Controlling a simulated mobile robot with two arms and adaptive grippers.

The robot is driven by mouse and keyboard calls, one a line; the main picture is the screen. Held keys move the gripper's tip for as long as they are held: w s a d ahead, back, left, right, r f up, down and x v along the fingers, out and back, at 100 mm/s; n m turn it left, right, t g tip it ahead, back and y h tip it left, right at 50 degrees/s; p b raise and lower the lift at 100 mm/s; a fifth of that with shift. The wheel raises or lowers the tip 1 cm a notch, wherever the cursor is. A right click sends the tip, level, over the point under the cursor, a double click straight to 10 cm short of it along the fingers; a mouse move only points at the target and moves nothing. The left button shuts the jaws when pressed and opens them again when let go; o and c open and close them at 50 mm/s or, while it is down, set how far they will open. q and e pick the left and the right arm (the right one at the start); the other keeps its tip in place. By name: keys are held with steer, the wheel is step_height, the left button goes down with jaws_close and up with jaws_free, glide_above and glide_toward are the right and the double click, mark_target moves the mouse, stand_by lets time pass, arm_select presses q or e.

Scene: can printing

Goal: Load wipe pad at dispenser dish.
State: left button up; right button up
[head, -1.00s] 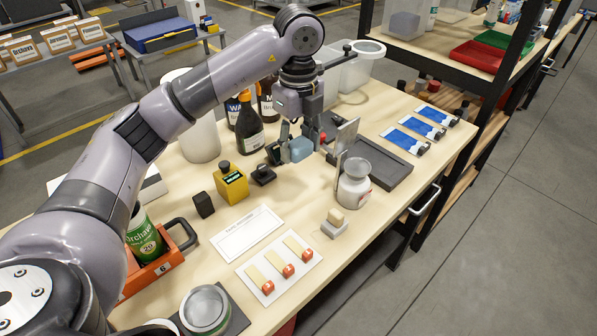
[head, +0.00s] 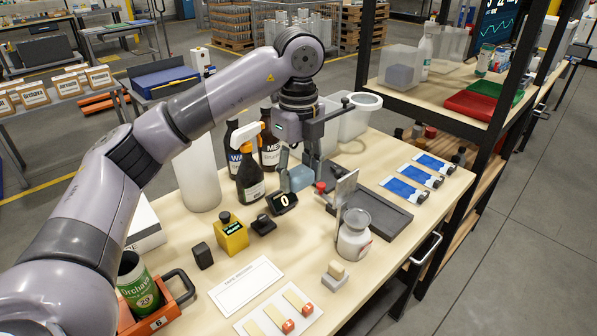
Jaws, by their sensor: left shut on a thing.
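My left gripper (head: 300,174) is shut on a light blue, block-like wipe pad (head: 296,180). It holds the pad over the back middle of the table, just behind a small black display reading 0 (head: 283,202). The dispenser, a white bottle with a wide grey dish top (head: 355,234), stands upright to the front right of the pad, apart from it. Any pad inside the dish cannot be made out. My right gripper is not in view.
An upright grey plate (head: 345,191) and a dark tray (head: 385,219) stand between gripper and shelf. Dark bottles, one a white-headed sprayer (head: 249,175), crowd the left.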

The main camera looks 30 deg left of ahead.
arm_select(q)
steer(key=shift+c, duration=1.2)
